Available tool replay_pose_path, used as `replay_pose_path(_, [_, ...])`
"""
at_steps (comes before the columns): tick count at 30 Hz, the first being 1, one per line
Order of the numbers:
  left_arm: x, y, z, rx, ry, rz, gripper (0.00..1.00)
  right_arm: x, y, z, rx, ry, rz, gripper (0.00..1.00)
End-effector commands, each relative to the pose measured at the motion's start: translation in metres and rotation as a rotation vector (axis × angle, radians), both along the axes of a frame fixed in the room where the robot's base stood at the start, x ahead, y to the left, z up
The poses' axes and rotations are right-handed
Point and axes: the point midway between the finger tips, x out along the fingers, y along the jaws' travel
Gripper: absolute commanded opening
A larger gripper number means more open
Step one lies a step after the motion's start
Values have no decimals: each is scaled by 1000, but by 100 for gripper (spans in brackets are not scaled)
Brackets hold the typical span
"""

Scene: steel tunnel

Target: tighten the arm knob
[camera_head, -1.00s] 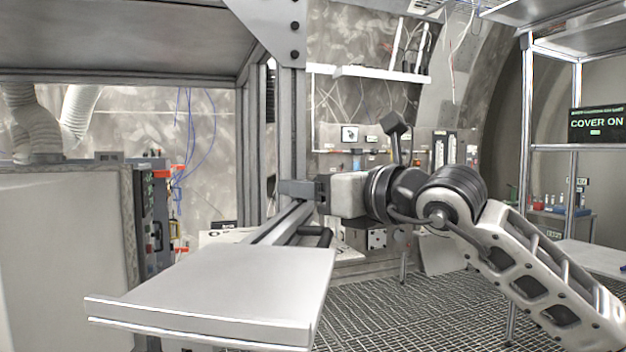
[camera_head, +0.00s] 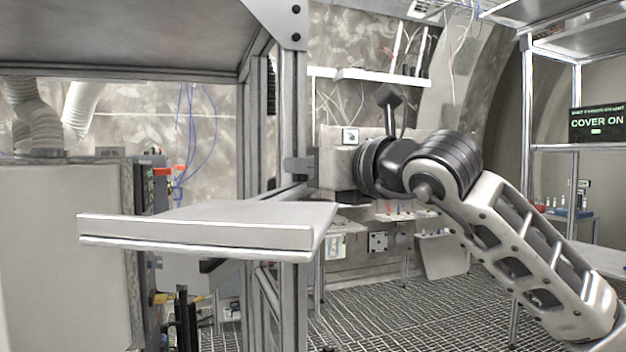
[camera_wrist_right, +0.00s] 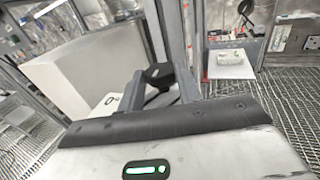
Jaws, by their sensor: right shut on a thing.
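My right gripper (camera_head: 298,165) reaches in from the right side of the head view, its fingers beside the metal upright behind the plate. In the right wrist view the gripper (camera_wrist_right: 160,88) is shut on a dark knob (camera_wrist_right: 158,72), which sits between the fingertips. The knob cannot be made out in the head view. A flat grey metal plate (camera_head: 200,234) stands out in front of the upright, seen nearly edge-on, and hides the parts behind it. My left gripper is in no view.
A metal frame upright (camera_head: 293,110) stands left of my right gripper, under an overhead shelf (camera_head: 120,40). A pale cabinet (camera_head: 60,240) is at left. A screen (camera_head: 597,123) reading COVER ON hangs at right. Open grated floor (camera_head: 390,325) lies below my right arm.

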Motion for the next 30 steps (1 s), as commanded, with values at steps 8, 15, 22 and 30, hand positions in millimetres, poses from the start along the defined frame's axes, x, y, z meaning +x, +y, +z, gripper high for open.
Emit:
replay_pose_path(8, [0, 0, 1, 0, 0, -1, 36, 0, 1, 0, 0, 4, 3, 51])
replay_pose_path(15, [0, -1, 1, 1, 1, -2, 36, 0, 0, 0, 0, 3, 3, 56])
replay_pose_path(22, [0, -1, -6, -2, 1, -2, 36, -11, -8, -2, 1, 1, 3, 56])
replay_pose_path(30, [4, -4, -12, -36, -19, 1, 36, -58, -46, -3, 0, -2, 1, 56])
